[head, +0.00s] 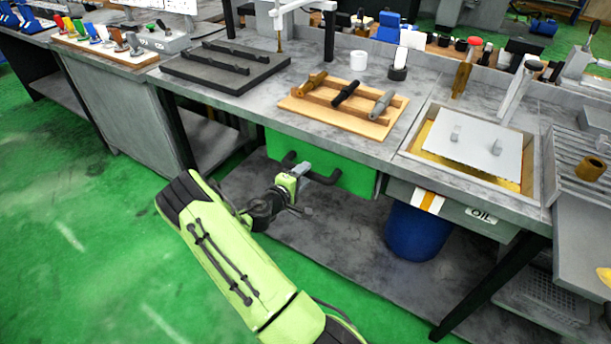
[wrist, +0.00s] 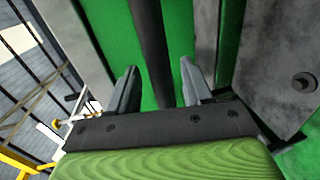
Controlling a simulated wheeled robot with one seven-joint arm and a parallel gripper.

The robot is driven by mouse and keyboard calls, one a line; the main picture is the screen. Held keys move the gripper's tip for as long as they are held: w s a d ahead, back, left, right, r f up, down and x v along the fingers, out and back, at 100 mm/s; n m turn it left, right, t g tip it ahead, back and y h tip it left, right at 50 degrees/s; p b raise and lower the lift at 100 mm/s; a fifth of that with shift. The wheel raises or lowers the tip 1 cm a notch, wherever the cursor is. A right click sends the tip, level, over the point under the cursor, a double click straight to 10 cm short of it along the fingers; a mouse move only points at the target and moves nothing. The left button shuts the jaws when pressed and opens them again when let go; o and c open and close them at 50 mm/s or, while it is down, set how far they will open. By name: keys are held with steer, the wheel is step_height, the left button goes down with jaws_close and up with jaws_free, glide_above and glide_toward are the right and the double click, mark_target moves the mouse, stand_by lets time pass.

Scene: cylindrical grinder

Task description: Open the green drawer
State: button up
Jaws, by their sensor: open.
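The green drawer (head: 355,176) sits under the front of the grey workbench, and its green front fills the middle of the wrist view (wrist: 178,30). It looks closed, flush under the bench top. Its dark bar handle (head: 328,177) is partly hidden by my gripper (head: 306,172) in the head view. In the wrist view the handle (wrist: 149,45) runs between the two fingers of my gripper (wrist: 158,78). The fingers are open, one on each side of the bar, with gaps visible. I cannot tell how deep the bar sits between them.
The workbench (head: 235,110) carries a wooden board (head: 345,125) with tools and a dark plate (head: 225,72). A grey OIL drawer (head: 455,212) and a blue bin (head: 418,235) are to the right. A lower shelf (head: 340,255) lies beneath. Green floor (head: 80,240) is free at left.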

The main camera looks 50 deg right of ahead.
steer(key=shift+x, duration=1.1)
steer(key=shift+a, duration=0.1)
jaws_close()
steer(key=shift+a, duration=0.1)
